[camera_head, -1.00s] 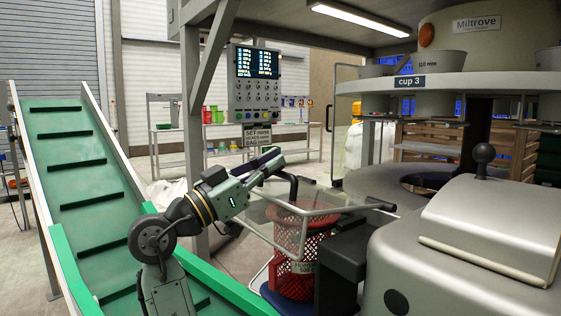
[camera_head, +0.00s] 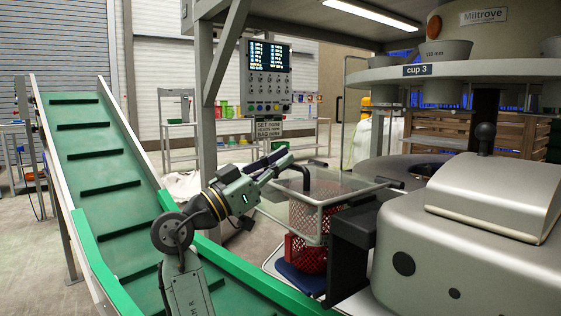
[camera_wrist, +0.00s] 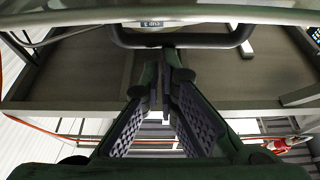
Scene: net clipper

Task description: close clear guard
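The clear guard (camera_head: 345,188) is a see-through panel box in a pale metal frame, with a dark bent handle bar (camera_head: 301,172) on its near left side. It stands around the upper part of a red mesh basket (camera_head: 309,258), beside the grey machine hood. My gripper (camera_head: 289,156) is at the left of the guard, close to the handle bar. In the wrist view, my gripper's fingertips (camera_wrist: 166,62) come together with nothing seen between them. The handle bar (camera_wrist: 205,42) spans just beyond the tips. I cannot tell whether they touch it.
A green cleated conveyor (camera_head: 105,170) runs down the left, beside my arm. A post (camera_head: 207,110) with a control panel (camera_head: 264,78) stands behind my gripper. The rounded grey machine hood (camera_head: 470,255) fills the right, below a round carousel (camera_head: 470,82) with cups.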

